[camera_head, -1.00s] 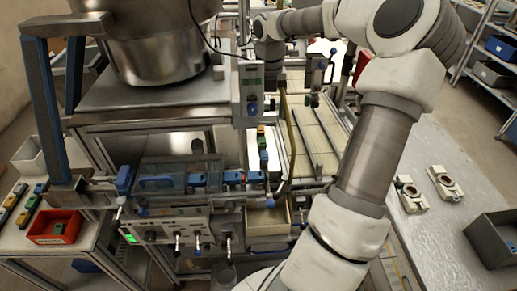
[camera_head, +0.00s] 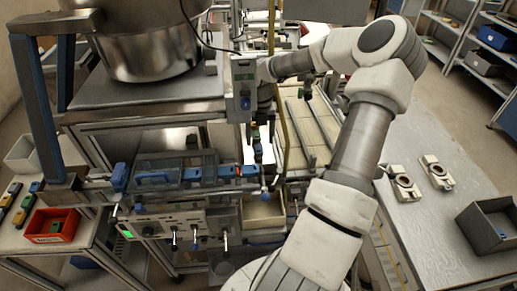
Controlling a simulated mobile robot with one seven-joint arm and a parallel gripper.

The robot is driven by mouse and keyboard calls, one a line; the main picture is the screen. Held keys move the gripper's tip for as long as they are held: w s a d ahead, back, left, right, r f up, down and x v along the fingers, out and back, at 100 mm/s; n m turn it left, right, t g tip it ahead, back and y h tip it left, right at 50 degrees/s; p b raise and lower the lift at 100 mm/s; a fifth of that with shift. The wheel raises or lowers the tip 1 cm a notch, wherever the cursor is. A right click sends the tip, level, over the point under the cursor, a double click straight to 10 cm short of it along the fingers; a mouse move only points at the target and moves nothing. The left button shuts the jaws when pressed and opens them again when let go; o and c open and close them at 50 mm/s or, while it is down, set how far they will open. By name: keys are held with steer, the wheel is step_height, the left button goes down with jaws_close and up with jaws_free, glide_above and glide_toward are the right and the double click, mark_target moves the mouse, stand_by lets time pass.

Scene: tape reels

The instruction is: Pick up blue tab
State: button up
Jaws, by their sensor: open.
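Several small blue tabs sit in a row along the rail at the front of the machine, one of them near its right end (camera_head: 250,171). A short column of coloured pieces (camera_head: 257,152) runs back from there; I cannot tell which blue piece is the task's tab. My gripper (camera_head: 264,118) points down just above and beside the far end of this column, right of the grey control post. It is open, and its fingers are small and partly lost against the machine. I see nothing held in it.
A grey control post (camera_head: 243,88) stands close left of my gripper, with a yellow cable hanging to its right. A clear-covered blue unit (camera_head: 155,176) is at left. A red bin (camera_head: 52,226) lies lower left. Round-holed fixtures (camera_head: 405,187) and a grey bin (camera_head: 490,228) are on the right table.

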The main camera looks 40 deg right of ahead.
mark_target(259, 150)
steer(key=shift+w+a+f+p, duration=0.15)
steer(key=shift+f+p, duration=0.2)
steer(key=shift+f, duration=1.85)
jaws_close()
